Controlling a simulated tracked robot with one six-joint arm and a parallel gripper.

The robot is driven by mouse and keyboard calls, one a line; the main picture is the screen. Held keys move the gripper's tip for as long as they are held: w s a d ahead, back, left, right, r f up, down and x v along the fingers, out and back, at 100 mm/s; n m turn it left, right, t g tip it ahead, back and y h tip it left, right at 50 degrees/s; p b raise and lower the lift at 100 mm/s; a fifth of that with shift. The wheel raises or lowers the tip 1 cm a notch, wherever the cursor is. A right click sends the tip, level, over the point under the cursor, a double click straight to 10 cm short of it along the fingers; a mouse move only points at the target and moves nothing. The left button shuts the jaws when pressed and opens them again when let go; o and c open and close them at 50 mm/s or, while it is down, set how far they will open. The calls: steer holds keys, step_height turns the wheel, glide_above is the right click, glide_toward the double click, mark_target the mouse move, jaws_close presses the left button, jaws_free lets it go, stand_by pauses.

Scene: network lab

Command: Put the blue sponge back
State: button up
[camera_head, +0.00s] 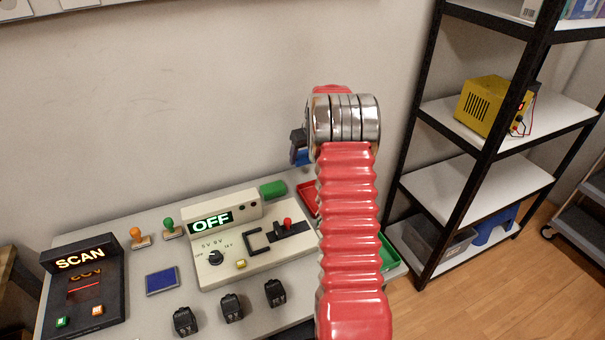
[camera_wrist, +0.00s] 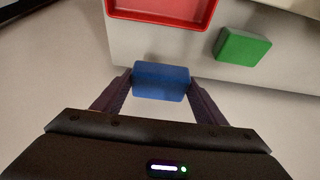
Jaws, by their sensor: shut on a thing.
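The blue sponge (camera_wrist: 161,82) is between the two fingers of my gripper (camera_wrist: 160,88) in the wrist view. My gripper is shut on it and holds it up near the edge of the table. In the head view only a bit of the blue sponge (camera_head: 302,157) shows beside my arm. My gripper (camera_head: 298,148) is mostly hidden there behind the arm.
A green block (camera_head: 273,189) lies at the table's back edge, near a red tray (camera_head: 308,198). A green tray (camera_head: 388,254) is partly hidden behind my arm. A power-supply box (camera_head: 240,245), a scanner (camera_head: 84,290) and several black blocks (camera_head: 232,308) occupy the table (camera_head: 150,220).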

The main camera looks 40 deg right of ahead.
mark_target(305, 163)
steer(key=shift+f, duration=1.65)
steer(key=shift+f, duration=0.1)
steer(key=shift+f, duration=1.75)
steer(key=o, duration=1.1)
steer(key=shift+f, duration=0.1)
steer(key=v, duration=1.2)
steer(key=shift+s, duration=0.1)
